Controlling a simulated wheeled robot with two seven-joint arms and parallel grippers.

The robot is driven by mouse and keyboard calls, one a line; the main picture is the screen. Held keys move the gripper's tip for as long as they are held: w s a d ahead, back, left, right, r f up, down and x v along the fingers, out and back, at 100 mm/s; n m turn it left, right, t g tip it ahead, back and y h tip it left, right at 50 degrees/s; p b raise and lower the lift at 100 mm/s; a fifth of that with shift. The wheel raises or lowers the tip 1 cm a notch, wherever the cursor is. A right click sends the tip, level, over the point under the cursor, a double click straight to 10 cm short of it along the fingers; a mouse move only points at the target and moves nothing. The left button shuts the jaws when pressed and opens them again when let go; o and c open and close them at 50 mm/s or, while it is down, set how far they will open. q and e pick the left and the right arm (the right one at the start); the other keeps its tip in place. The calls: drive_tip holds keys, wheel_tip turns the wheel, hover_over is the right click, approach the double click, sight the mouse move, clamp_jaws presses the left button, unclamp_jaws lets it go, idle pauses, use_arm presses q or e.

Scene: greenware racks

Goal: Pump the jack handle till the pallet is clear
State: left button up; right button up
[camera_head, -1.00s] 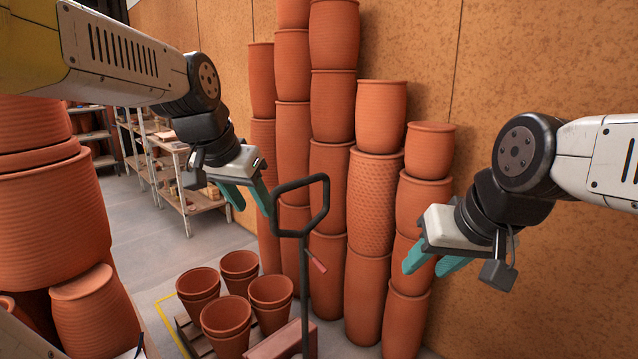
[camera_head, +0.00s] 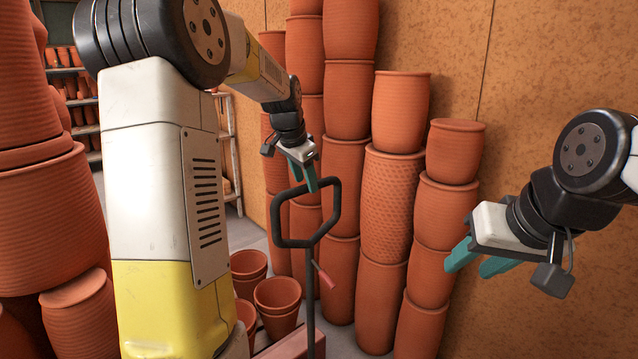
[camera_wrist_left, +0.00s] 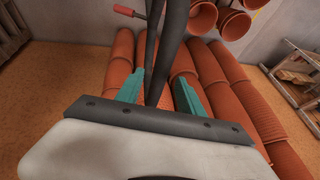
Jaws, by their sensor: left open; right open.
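The jack handle (camera_head: 311,285) is a dark upright shaft with a six-sided loop grip (camera_head: 336,208) at its top. A small red lever (camera_head: 325,276) sticks out from the shaft. My right gripper (camera_head: 478,262) is open and empty, right of the handle. The pallet is hidden behind my left arm and the pots.
Terracotta pots (camera_head: 278,294) stand low beside the shaft. Tall pot stacks (camera_head: 395,195) rise close behind the handle, against a brown wall (camera_head: 540,60). Large pots (camera_head: 50,215) stand at the left. Shelves (camera_head: 75,90) are at the back left.

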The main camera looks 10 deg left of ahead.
use_arm(q)
drive_tip(key=shift+x, duration=0.85)
clamp_jaws()
idle(0.8)
